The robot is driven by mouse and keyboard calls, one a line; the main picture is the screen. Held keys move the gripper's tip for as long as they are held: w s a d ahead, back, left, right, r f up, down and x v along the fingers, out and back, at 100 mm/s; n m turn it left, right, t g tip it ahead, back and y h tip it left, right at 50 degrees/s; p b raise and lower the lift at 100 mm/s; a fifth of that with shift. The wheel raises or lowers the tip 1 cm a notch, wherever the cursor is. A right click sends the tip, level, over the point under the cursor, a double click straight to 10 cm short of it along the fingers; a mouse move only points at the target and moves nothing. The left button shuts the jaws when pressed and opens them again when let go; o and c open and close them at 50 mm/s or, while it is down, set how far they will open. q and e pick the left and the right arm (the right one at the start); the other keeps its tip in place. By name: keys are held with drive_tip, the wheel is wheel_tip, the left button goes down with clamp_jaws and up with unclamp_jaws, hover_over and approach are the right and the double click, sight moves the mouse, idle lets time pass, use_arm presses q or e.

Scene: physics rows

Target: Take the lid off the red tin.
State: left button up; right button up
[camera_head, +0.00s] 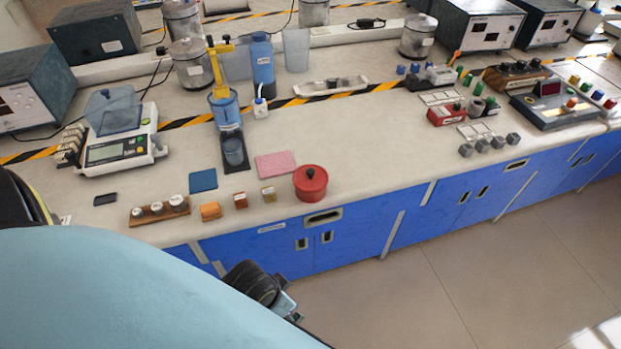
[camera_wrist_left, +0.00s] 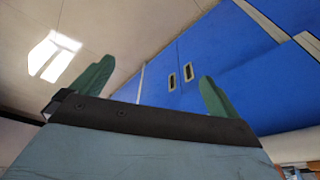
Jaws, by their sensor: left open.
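The red tin (camera_head: 311,188) stands upright near the front edge of the counter in the head view. Its red lid (camera_head: 304,173) with a dark knob sits on top. My left gripper (camera_wrist_left: 156,72) is open in the left wrist view, with its two green fingers spread and nothing between them. It faces the blue cabinet fronts and the floor; the tin is not in that view. In the head view my left arm covers the lower left, and its dark wrist part shows below the counter, in front of the cabinets. My right gripper is not in view.
Left of the tin are small amber blocks (camera_head: 210,211), a wooden weight holder (camera_head: 159,209) and a blue pad (camera_head: 203,180). A pink pad (camera_head: 276,164) lies behind it. The counter (camera_head: 380,150) right of the tin is clear. Blue cabinets (camera_head: 360,222) drop below the front edge.

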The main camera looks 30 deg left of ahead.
use_arm(q)
drive_tip(key=w+d+r+m+t, duration=0.1)
drive_tip(key=w+r+t, duration=0.4)
drive_tip(key=w+r, duration=0.45)
drive_tip(key=w+d+r+m+t+h, duration=0.1)
drive_tip(key=w+r+t, duration=0.45)
drive_tip(key=r, duration=0.65)
drive_tip(key=w+d+r+m+t, duration=0.1)
drive_tip(key=w+r+t, duration=0.4)
drive_tip(key=w+r, duration=0.45)
drive_tip(key=s+d+r+m+g+h, duration=0.2)
drive_tip(key=d+r+m+g+h, duration=0.4)
drive_tip(key=m+h, duration=0.4)
drive_tip(key=s+d+r+m+g+h, duration=0.1)
drive_tip(key=d+r+m+g+h, duration=0.2)
drive_tip(key=d+m+h, duration=0.7)
drive_tip(key=m+g+y, duration=0.3)
drive_tip(key=g+y, duration=0.7)
drive_tip(key=y, duration=1.1)
hover_over(311, 173)
drive_tip(key=shift+t, duration=0.25)
drive_tip(key=f, duration=1.2)
drive_tip(key=f+b, duration=0.1)
drive_tip(key=f, duration=0.6)
drive_tip(key=shift+w, duration=0.3)
drive_tip(key=shift+s+f, duration=0.15)
drive_tip(key=shift+f, duration=1.4)
drive_tip(key=shift+s+f, duration=0.1)
drive_tip(key=shift+f, duration=1.45)
